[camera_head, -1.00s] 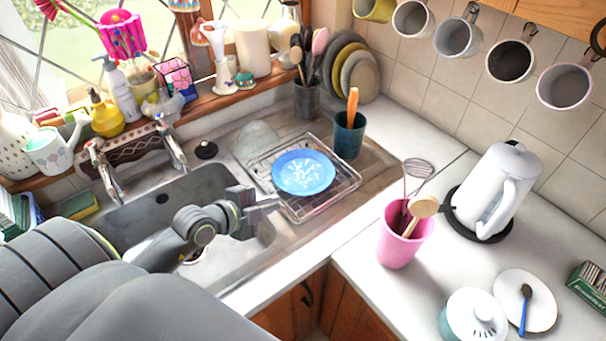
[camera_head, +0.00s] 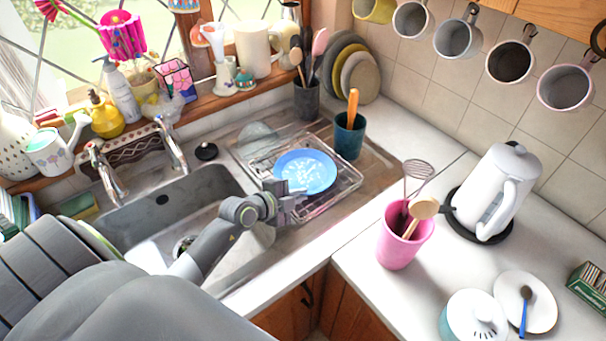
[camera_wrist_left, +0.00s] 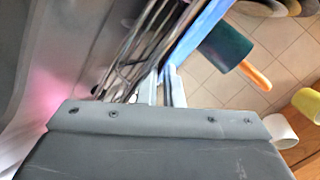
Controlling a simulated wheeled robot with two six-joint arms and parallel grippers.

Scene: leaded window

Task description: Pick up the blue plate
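The blue plate (camera_head: 310,170), with a white pattern in its middle, rests on the wire dish rack (camera_head: 345,192) beside the sink. My left gripper (camera_head: 292,187) is at the plate's near left edge, low over the rack. In the left wrist view its two fingers (camera_wrist_left: 162,88) stand close together, with the plate's blue edge (camera_wrist_left: 200,30) right at their tips. Whether they are closed on the plate edge or only around or beside it cannot be told. My right gripper is not in view.
A teal cup (camera_head: 349,138) with an orange-handled utensil stands just right of the rack. Stacked plates (camera_head: 362,76) lean behind. The faucet (camera_head: 172,145) and sink (camera_head: 150,200) are to the left. A pink cup (camera_head: 398,248) with utensils and a white kettle (camera_head: 498,190) stand on the right counter.

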